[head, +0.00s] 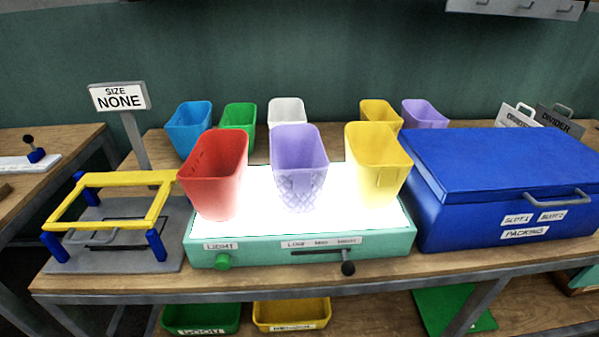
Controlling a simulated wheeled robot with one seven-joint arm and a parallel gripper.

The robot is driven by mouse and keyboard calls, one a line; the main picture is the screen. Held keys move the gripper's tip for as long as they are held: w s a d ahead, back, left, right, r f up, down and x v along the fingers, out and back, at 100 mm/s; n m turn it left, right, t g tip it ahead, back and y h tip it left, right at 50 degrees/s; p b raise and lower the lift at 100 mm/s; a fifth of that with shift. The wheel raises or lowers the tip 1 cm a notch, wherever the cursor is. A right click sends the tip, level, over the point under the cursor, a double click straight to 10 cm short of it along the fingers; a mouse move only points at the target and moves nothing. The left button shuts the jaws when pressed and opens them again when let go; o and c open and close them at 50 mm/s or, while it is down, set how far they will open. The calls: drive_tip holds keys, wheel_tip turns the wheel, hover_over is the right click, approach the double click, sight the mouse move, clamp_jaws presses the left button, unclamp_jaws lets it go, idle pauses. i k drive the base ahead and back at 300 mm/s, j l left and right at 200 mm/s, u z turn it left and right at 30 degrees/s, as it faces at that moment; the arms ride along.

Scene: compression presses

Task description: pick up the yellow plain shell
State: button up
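Two yellow shells show in the head view. My gripper is not in view.
The light box (300,252) also holds a red shell (213,182) and a diamond-patterned purple shell (299,186). Blue, green, white and purple shells stand behind. A blue packing case (480,160) closes off the right; a yellow frame (105,180) stands left.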

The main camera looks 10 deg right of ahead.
sight(378, 166)
drive_tip(key=k+l+z, duration=0.2)
drive_tip(key=z, duration=0.15)
drive_tip(key=k+l+z, duration=0.2)
drive_tip(key=l+z, duration=0.15)
drive_tip(key=l, duration=0.15)
drive_tip(key=k+l+z, duration=0.1)
drive_tip(key=l+z, duration=0.25)
drive_tip(key=u, duration=1.3)
drive_tip(key=i+j+z, duration=0.1)
drive_tip(key=z, duration=0.35)
drive_tip(key=j+z, duration=0.25)
drive_tip(key=z, duration=0.15)
drive_tip(key=i+j+z, duration=0.1)
drive_tip(key=z, duration=0.35)
drive_tip(key=j+z, duration=0.2)
drive_tip(key=j, duration=0.5)
drive_tip(key=j+z, duration=0.15)
drive_tip(key=j, duration=0.6)
drive_tip(key=j+z, duration=0.2)
drive_tip(key=j, duration=0.55)
drive_tip(key=k+j+z, duration=0.2)
drive_tip(key=j, duration=0.5)
drive_tip(key=i, duration=0.1)
